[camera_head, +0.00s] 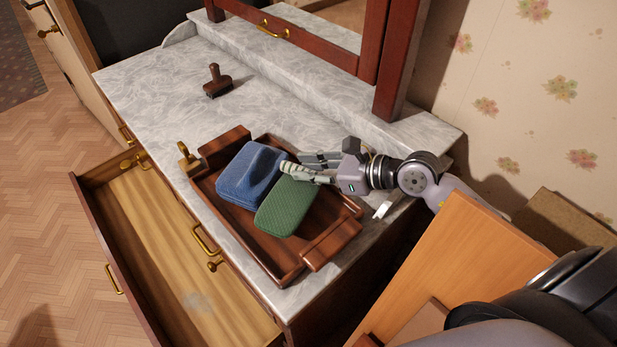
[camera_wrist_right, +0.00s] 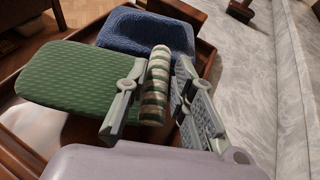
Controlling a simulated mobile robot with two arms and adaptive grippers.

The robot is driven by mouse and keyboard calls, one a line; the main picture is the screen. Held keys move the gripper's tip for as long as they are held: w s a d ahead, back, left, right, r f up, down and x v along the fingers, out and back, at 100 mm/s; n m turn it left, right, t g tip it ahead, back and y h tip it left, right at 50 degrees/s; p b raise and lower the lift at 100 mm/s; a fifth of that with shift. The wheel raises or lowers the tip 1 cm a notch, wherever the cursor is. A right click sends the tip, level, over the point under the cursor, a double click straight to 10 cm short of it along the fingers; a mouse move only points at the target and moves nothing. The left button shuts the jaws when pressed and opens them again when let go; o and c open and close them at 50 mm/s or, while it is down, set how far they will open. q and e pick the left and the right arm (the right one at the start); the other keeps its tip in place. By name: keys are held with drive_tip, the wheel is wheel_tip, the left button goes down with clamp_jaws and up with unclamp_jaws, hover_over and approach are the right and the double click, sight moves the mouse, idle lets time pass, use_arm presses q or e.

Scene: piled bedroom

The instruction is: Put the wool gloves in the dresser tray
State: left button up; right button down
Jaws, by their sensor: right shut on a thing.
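The dark wooden dresser tray (camera_head: 285,268) lies on the marble dresser top. A folded blue knitted piece (camera_head: 240,185) and a flat green knitted piece (camera_head: 287,207) lie in it side by side. My right gripper (camera_head: 305,170) reaches in from the right, over the tray's back side. It is shut on a narrow green-and-white striped knitted roll (camera_wrist_right: 155,90), beside the green and blue pieces. I cannot tell whether the roll touches the tray floor. The frames do not make clear which knitted piece is the wool gloves. My left gripper is not in view.
A dark stamp-like object (camera_head: 216,82) stands on the marble top (camera_head: 150,85), with a small brass-coloured object (camera_head: 188,158) by the tray's left corner. An open, nearly empty drawer (camera_head: 165,240) juts out in front. A mirror frame rises behind. Wooden boards (camera_head: 480,265) stand at the right.

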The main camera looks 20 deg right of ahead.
wheel_tip(320, 180, down, 3)
drive_tip(key=shift+r, duration=0.1)
drive_tip(key=shift+f, duration=0.5)
drive_tip(key=c, duration=1.3)
unclamp_jaws()
drive_tip(key=shift+c, duration=0.2)
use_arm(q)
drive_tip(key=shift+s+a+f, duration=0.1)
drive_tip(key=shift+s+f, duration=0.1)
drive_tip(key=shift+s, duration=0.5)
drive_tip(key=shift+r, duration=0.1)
use_arm(e)
drive_tip(key=b+v, duration=0.3)
drive_tip(key=v, duration=0.7)
drive_tip(key=shift+s+d+r, duration=0.15)
drive_tip(key=shift+r, duration=0.1)
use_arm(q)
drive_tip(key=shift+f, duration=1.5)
use_arm(e)
drive_tip(key=shift+v, duration=0.8)
